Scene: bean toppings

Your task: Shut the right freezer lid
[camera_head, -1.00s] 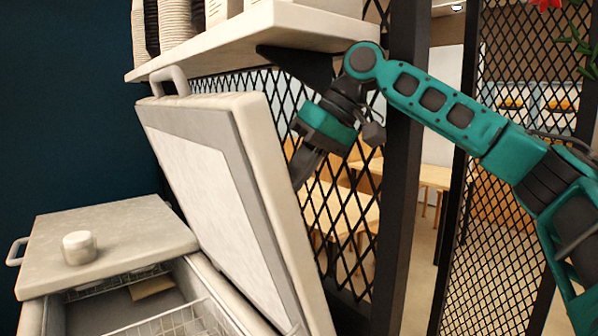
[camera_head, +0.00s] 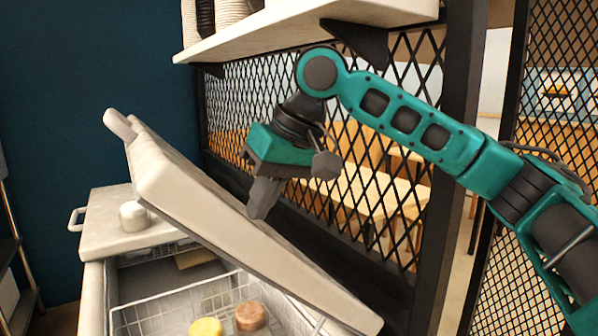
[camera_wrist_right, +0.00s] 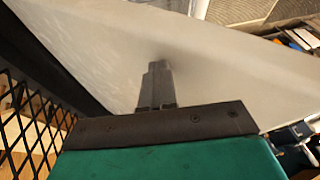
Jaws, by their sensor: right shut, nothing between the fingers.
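The right freezer lid (camera_head: 215,212) is a thick off-white panel with a handle (camera_head: 119,124) at its upper left end. It is partly open, tilted over the freezer. My right gripper (camera_head: 258,212) is shut and empty, with its fingertips at the outer face of the lid, seemingly touching it. In the right wrist view the shut fingers (camera_wrist_right: 157,70) point at the lid's pale surface (camera_wrist_right: 100,62). The freezer (camera_head: 96,285) stands below, its right part open. My left gripper is not in view.
The closed left lid (camera_head: 105,235) carries a small white round container (camera_head: 133,216). A wire basket (camera_head: 165,312) inside holds a yellow item (camera_head: 206,327) and a brown item (camera_head: 251,316). A black mesh partition (camera_head: 345,190) stands behind my arm, and a shelf (camera_head: 300,28) hangs above.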

